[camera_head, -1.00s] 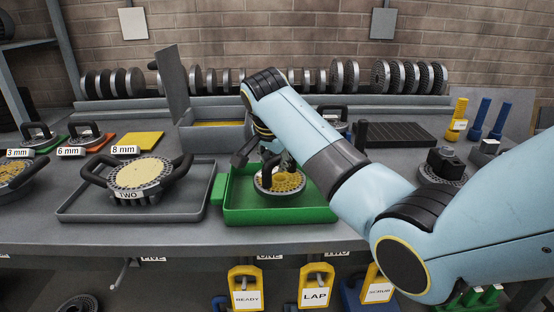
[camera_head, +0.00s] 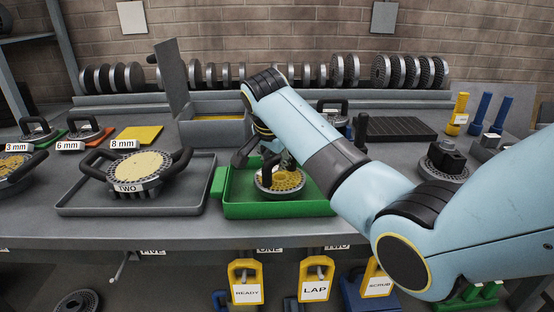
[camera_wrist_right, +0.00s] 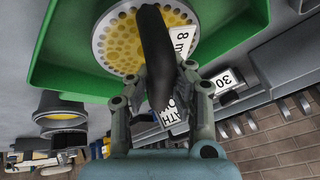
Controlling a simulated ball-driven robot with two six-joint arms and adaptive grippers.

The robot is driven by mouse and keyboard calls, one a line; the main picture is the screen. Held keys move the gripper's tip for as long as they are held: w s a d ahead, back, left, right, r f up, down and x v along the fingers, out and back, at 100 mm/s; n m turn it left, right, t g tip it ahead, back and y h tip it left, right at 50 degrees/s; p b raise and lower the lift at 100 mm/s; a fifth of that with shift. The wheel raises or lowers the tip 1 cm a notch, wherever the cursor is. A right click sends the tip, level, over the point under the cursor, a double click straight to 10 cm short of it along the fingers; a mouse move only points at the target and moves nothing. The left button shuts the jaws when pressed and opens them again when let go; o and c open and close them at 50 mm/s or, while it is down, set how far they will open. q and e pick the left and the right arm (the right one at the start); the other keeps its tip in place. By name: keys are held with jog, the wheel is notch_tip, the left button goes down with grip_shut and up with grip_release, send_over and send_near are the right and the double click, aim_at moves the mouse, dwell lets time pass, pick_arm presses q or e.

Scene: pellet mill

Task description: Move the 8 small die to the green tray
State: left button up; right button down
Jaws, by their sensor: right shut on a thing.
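The small die is a round perforated disc with a yellow face and a black handle. It is in the green tray (camera_head: 232,208), and the die (camera_head: 279,181) sits over the tray floor; whether it touches the floor I cannot tell. In the right wrist view its yellow face (camera_wrist_right: 117,42) and part of an "8 m" label show. My right gripper (camera_wrist_right: 160,80) is shut on the die's black handle (camera_wrist_right: 153,45). In the head view the right gripper (camera_head: 281,158) is partly hidden by its own arm. My left gripper is not in view.
A larger die marked TWO (camera_head: 139,170) stands in a grey tray (camera_head: 75,204) left of the green tray. A yellow mat (camera_head: 141,133) lies behind an "8 mm" label. A grey box (camera_head: 212,131) with a raised lid stands behind the green tray.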

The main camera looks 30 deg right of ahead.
jog(key=shift+w+f+b, duration=0.1)
jog(key=shift+f+b, duration=0.25)
jog(key=shift+f, duration=0.45)
jog(key=shift+f, duration=0.15)
dwell(0.5)
jog(key=c, duration=1.2)
grip_release()
jog(key=shift+o, duration=0.3)
jog(key=shift+s+f, duration=0.2)
jog(key=o, duration=1.1)
jog(key=shift+o, duration=0.2)
jog(key=shift+w+r, duration=0.1)
